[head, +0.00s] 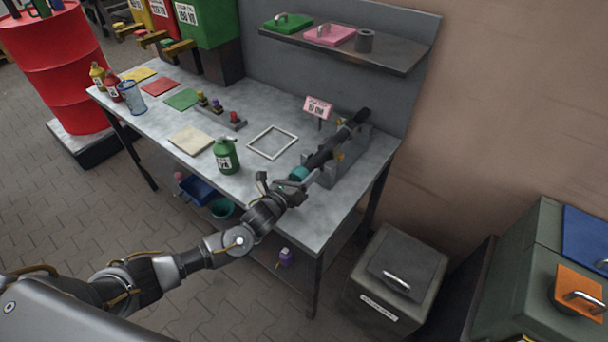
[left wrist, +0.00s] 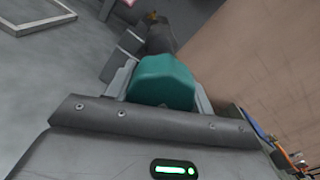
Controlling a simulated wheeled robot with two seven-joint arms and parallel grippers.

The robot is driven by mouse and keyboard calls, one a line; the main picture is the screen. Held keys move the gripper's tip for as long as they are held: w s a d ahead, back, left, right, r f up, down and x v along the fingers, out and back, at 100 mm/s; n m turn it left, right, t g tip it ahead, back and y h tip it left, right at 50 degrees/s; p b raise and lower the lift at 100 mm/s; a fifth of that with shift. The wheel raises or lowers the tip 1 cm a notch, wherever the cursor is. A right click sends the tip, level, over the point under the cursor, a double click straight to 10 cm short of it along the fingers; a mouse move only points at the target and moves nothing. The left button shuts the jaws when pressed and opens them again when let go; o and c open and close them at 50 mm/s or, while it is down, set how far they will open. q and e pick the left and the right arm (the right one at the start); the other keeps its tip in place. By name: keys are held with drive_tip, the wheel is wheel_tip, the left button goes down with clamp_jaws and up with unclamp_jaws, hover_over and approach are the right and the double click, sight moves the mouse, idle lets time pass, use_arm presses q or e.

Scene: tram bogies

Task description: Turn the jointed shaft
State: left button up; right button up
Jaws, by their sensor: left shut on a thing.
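The jointed shaft (head: 340,140) is a dark bar lying in a grey stand (head: 350,152) at the right end of the workbench. Its near end carries a teal knob (head: 298,174). My left gripper (head: 291,182) is at this near end, shut on the teal knob. In the left wrist view the teal knob (left wrist: 163,82) sits between the fingers, with the dark shaft (left wrist: 158,38) running away behind it. The fingers partly hide the knob's sides. My right gripper is in neither view.
A green bottle (head: 226,156) and a white square frame (head: 272,142) are on the workbench (head: 300,222) left of the stand. A pink sign (head: 317,107) stands behind. A shelf (head: 345,50) overhangs the back. A grey lidded bin (head: 396,280) stands right of the bench.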

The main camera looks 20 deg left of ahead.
use_arm(q)
drive_tip(key=m+p, duration=0.1)
drive_tip(key=m, duration=0.4)
drive_tip(key=shift+a+m, duration=0.1)
drive_tip(key=shift+m, duration=0.2)
drive_tip(key=m+p, duration=0.1)
drive_tip(key=m, duration=0.2)
drive_tip(key=shift+r+m, duration=0.1)
drive_tip(key=shift+m, duration=0.2)
drive_tip(key=shift+w+r+m+p, duration=0.1)
drive_tip(key=shift+r+m+p, duration=0.05)
drive_tip(key=shift+m+p, duration=2)
drive_tip(key=shift+m, duration=0.05)
drive_tip(key=shift+f+m, duration=0.2)
drive_tip(key=shift+m, duration=0.1)
drive_tip(key=shift+p, duration=0.3)
drive_tip(key=o, duration=1)
drive_tip(key=shift+a, duration=0.1)
